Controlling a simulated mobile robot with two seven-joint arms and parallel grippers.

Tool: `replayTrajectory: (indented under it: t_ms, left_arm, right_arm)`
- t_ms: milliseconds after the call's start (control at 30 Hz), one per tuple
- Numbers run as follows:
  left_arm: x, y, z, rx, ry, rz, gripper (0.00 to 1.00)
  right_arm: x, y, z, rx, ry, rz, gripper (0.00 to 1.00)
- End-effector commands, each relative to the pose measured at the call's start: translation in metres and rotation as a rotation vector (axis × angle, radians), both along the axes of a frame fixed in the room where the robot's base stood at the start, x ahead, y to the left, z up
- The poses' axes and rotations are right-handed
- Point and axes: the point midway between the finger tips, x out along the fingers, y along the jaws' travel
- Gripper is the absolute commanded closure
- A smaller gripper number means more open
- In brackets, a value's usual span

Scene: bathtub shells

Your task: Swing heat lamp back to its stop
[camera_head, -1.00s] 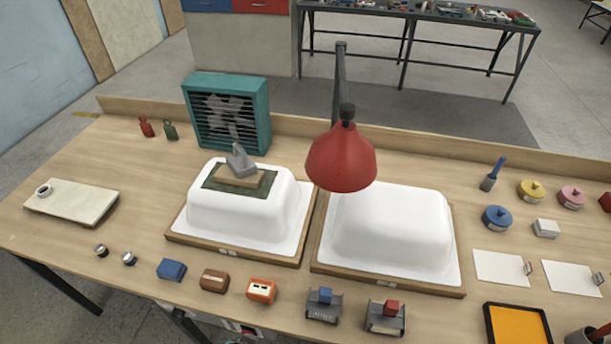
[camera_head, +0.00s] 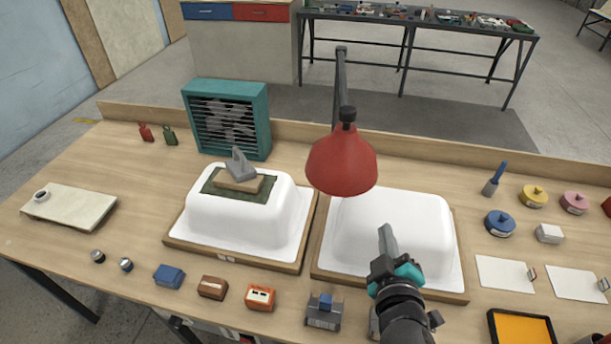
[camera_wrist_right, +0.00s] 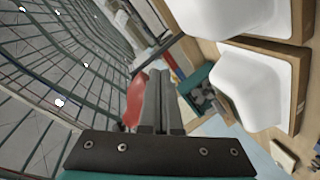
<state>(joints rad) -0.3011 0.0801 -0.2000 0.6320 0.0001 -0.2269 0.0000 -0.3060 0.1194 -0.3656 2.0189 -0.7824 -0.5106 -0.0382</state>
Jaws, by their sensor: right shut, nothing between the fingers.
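The red heat lamp (camera_head: 342,163) hangs from a dark post (camera_head: 340,85) at the back of the bench, its shade over the far left part of the right white tub shell (camera_head: 395,225). In the right wrist view the red lamp shade (camera_wrist_right: 135,100) shows just left of the fingers. My right gripper (camera_head: 384,232) is shut and empty, in front of and to the right of the shade, apart from it in the head view. The fingers also show in the right wrist view (camera_wrist_right: 160,85). My left gripper is not in view.
The left tub shell (camera_head: 238,215) carries a green patch with a grey-handled block (camera_head: 240,170). A teal fan (camera_head: 228,118) stands behind it. Pots, cards and a yellow tray (camera_head: 522,328) lie at the right; several small blocks line the front.

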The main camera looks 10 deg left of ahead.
Motion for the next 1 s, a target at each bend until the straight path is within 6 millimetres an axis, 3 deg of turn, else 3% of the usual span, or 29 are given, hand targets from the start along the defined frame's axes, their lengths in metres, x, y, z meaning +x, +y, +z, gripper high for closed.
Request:
replayTrajectory:
  t_ms: [133,333,467,633,1000]
  left_arm:
    - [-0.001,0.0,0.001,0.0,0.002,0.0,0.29]
    - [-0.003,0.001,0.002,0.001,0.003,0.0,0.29]
    - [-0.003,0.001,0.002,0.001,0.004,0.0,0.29]
    - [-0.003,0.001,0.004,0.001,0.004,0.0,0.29]
    - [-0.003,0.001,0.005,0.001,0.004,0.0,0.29]
  right_arm:
    - [0.013,0.062,0.034,-0.173,-0.227,0.242,1.0]
    - [0.004,0.126,0.049,-0.335,-0.406,0.494,1.0]
    - [-0.002,0.143,0.05,-0.378,-0.449,0.566,1.0]
    - [0.006,0.151,0.051,-0.385,-0.457,0.576,1.0]
    - [0.059,0.185,0.057,-0.382,-0.457,0.574,1.0]
